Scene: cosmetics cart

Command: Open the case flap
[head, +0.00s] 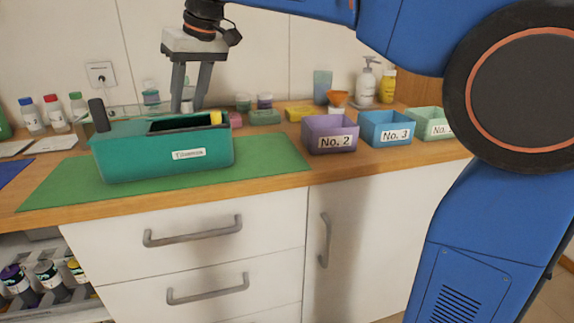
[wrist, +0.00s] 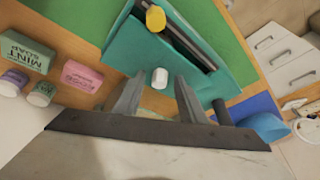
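The teal case (head: 130,155) with a white label stands on a green mat on the counter. Its top has a dark opening with a dark rod-like item and a yellow-ended item in it, clearer in the wrist view (wrist: 185,40). A white knob (wrist: 160,78) sits on a teal surface beside that opening; whether this surface is the flap I cannot tell for sure. My gripper (head: 188,106) points down at the case's far side, its fingertips partly hidden. In the wrist view its open fingers (wrist: 159,82) stand either side of the knob in the picture, with nothing visibly held.
Purple (head: 330,134), blue (head: 386,128) and light green (head: 430,123) bins stand at the right. A dark upright cylinder (head: 98,115) is at the case's left end. Soap boxes (wrist: 25,52) and jars lie behind the case. The green mat (head: 270,160) is clear right of it.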

